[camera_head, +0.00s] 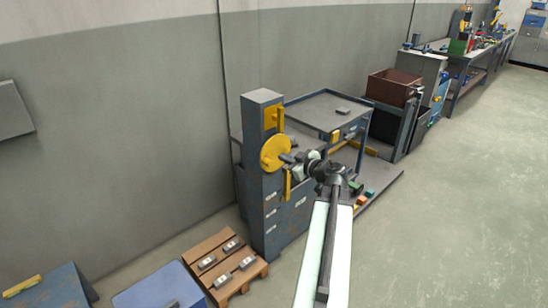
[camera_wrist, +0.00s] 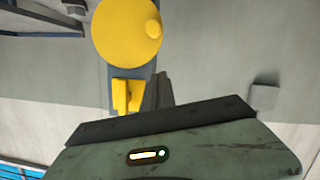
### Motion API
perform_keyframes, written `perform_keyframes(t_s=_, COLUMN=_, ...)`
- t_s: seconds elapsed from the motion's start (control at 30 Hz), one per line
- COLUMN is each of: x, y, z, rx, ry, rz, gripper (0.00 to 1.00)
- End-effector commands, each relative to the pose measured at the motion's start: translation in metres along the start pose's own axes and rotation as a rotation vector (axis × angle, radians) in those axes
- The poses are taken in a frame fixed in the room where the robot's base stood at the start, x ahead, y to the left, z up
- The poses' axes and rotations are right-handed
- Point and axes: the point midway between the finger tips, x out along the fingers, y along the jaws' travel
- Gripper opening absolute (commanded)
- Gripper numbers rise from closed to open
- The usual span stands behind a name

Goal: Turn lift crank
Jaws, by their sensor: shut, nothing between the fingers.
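The lift crank is a yellow disc (camera_head: 272,154) on the front of a blue-grey column (camera_head: 262,104). In the wrist view the disc (camera_wrist: 120,32) shows face-on, with a small round yellow knob (camera_wrist: 152,28) near its right rim. My gripper (camera_head: 287,158) is in front of the disc's right side in the head view and hides part of it. In the wrist view my gripper (camera_wrist: 158,92) is shut and empty, its fingertips below the disc, beside a yellow block (camera_wrist: 128,95). I cannot tell whether it touches anything.
Yellow parts sit above (camera_head: 281,115) and below (camera_head: 287,184) the disc. A blue-grey cart (camera_head: 318,104) stands behind the column. A wooden pallet (camera_head: 222,240) with several grey metal parts lies at front left. The floor (camera_head: 450,200) at right is clear.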

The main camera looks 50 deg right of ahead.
Motion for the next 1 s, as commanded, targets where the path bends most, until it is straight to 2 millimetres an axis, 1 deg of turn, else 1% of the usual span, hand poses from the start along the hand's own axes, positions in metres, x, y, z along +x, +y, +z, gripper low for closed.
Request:
perform_keyframes(t_s=0.17, x=0.029, y=-0.001, z=0.003, rx=0.001, ry=0.000, rz=-0.004, gripper=0.00)
perform_keyframes(t_s=0.5, x=0.104, y=-0.001, z=0.003, rx=0.000, ry=-0.001, rz=-0.005, gripper=0.00)
perform_keyframes(t_s=0.53, x=0.104, y=-0.002, z=0.014, rx=0.001, ry=-0.002, rz=-0.003, gripper=0.00)
perform_keyframes(t_s=0.6, x=0.105, y=-0.003, z=0.027, rx=0.002, ry=-0.002, rz=-0.003, gripper=0.00)
perform_keyframes(t_s=0.7, x=0.107, y=-0.003, z=0.036, rx=0.002, ry=-0.002, rz=-0.003, gripper=0.00)
perform_keyframes(t_s=0.83, x=0.108, y=-0.002, z=0.041, rx=0.002, ry=-0.001, rz=-0.003, gripper=0.00)
perform_keyframes(t_s=1.0, x=0.107, y=-0.002, z=0.040, rx=0.002, ry=-0.001, rz=-0.003, gripper=0.00)
